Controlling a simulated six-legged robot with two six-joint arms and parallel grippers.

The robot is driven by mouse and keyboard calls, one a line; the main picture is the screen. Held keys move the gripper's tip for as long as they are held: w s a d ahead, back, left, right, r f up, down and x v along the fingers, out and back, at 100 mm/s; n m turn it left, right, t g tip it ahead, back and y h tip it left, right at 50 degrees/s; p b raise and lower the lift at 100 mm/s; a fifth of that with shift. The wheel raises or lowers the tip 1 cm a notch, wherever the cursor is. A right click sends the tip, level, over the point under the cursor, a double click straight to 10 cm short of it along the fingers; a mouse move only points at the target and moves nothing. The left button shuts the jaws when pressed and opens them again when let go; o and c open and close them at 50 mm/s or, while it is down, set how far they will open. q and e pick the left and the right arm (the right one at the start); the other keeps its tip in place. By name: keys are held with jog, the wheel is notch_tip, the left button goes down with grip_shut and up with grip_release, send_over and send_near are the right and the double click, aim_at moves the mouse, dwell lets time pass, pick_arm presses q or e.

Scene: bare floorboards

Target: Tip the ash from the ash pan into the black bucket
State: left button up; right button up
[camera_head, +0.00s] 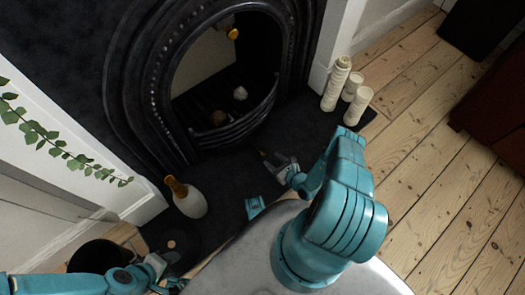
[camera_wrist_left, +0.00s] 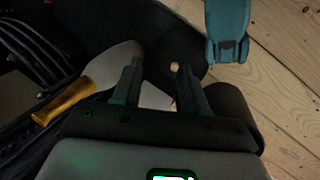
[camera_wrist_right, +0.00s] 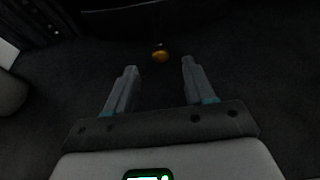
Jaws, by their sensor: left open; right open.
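A dark rounded shape, which looks like the black bucket (camera_head: 93,256), stands at the lower left of the head view, partly behind my left arm. A small brass knob (camera_wrist_right: 160,56) shows on the dark hearth in the right wrist view, below a dark panel. It may belong to the ash pan; I cannot make out the pan or any ash clearly. My right gripper (camera_head: 279,167) is open and empty over the hearth; its fingers (camera_wrist_right: 157,75) point towards the knob, apart from it. My left gripper (camera_wrist_left: 158,75) is open and empty, low beside the bucket.
The black fireplace (camera_head: 160,90) stands at the back. A pale object with an orange-brown handle (camera_head: 188,199) is on the hearth, also in the left wrist view (camera_wrist_left: 120,62). Several cream candles (camera_head: 336,84) stand at the right. Floorboards (camera_head: 440,190) are clear on the right.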

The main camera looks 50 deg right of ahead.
jog(key=b+x, duration=0.3)
jog(key=x, duration=0.6)
jog(key=shift+b, duration=0.3)
jog(key=shift+w+f, duration=0.1)
jog(key=shift+w, duration=0.3)
jog(key=shift+d, duration=0.1)
grip_shut()
